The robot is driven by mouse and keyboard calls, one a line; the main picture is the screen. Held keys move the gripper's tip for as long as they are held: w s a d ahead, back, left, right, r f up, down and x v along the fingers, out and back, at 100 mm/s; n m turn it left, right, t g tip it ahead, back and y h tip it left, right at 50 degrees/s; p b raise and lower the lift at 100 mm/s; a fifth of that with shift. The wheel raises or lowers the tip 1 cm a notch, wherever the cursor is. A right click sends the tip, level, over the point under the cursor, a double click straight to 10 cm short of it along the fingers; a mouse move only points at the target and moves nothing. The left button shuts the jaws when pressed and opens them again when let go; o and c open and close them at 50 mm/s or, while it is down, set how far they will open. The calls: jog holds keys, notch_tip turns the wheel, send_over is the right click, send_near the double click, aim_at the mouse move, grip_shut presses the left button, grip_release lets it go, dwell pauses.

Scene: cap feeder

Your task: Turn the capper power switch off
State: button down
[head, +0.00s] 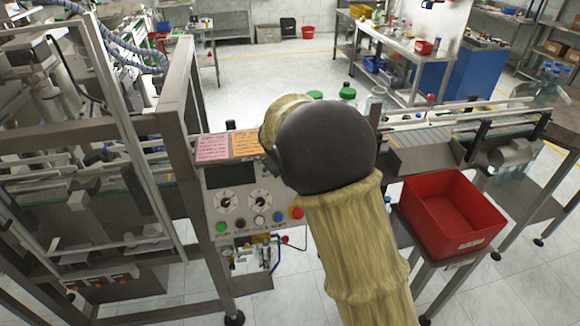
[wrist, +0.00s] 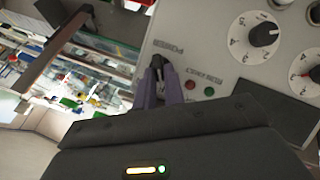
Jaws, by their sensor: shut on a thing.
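The capper's grey control panel (head: 244,215) stands in the middle of the head view. It also fills the upper right of the wrist view (wrist: 215,35). A small dark switch (wrist: 157,62), beside lettering that seems to read POWER, shows between the purple fingers of my gripper (wrist: 160,84). The gripper is shut on it. Most of the switch is hidden by the fingers, so its position cannot be told. In the head view my arm hides the gripper and this part of the panel.
A red lamp (wrist: 190,85) and a green lamp (wrist: 209,91) sit right of the fingers. White dials (wrist: 250,35) are at the upper right. A red bin (head: 452,215) stands right of my arm. A conveyor (head: 425,138) runs behind it.

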jog(key=shift+s+d+f, duration=0.1)
jog(key=shift+s+f, duration=0.05)
jog(key=shift+f, duration=0.25)
jog(key=c, duration=1.5)
grip_release()
jog(key=shift+r, duration=0.15)
jog(key=shift+w, duration=0.3)
jog(key=b+v, duration=0.3)
jog(key=v, duration=1.4)
jog(key=shift+s+r, duration=0.1)
jog(key=shift+r, duration=0.05)
